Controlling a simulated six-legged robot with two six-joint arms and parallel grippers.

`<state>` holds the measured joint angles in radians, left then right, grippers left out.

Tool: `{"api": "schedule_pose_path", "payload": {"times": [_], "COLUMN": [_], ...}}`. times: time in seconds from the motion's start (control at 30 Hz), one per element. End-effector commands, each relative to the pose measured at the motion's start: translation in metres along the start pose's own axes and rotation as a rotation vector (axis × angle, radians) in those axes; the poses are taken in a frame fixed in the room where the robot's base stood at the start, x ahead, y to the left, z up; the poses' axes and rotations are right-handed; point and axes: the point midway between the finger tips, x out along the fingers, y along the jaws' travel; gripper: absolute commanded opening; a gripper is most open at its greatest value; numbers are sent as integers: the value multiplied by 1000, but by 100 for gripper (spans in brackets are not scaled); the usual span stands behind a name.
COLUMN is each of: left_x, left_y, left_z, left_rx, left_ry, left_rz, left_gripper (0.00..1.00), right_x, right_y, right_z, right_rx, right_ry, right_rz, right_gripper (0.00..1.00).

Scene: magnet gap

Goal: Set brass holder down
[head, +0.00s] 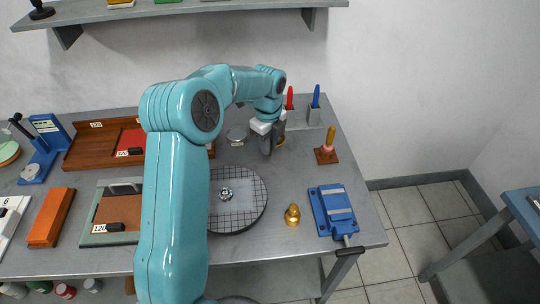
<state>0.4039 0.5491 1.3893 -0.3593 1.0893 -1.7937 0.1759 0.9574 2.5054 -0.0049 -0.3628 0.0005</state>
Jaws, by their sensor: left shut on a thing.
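My left arm reaches over the table from the front, and its gripper (268,143) is at the back right, low over or at the table top. It is shut on the brass holder (281,141). Only a small brass-coloured part of the holder shows beside the dark fingers; the rest is hidden, and I cannot tell whether it touches the table. A separate small brass piece with a knob (292,215) stands upright on the grey table (300,178) nearer the front. My right gripper is not in view.
A round gridded plate (245,210) with a small metal part lies left of the brass piece. A blue vise-like block (333,210), a wooden-handled tool on a brown base (326,152) and a grey stand with red and blue handles (314,112) are to the right.

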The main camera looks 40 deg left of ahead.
Motion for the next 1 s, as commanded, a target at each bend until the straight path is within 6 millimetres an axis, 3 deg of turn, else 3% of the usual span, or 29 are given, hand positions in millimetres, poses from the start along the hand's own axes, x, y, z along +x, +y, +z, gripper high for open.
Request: {"api": "schedule_pose_path", "payload": {"times": [0.43,0.87,0.9,0.97,1.0], "left_x": [57,65,64,64,64], "left_y": [-4,-5,-5,-5,-5], "left_z": [0,0,0,0,0], "left_rx": [-1,0,0,0,0], "left_ry": [0,-1,-1,-1,-1], "left_rz": [1,-1,0,0,0], "left_gripper": [0,0,28,44,44], "right_x": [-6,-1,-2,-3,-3], "right_y": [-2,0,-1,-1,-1], "right_z": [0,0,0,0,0], "right_rx": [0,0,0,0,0], "right_ry": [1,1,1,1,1], "right_rz": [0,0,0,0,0], "right_gripper": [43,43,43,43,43]}}
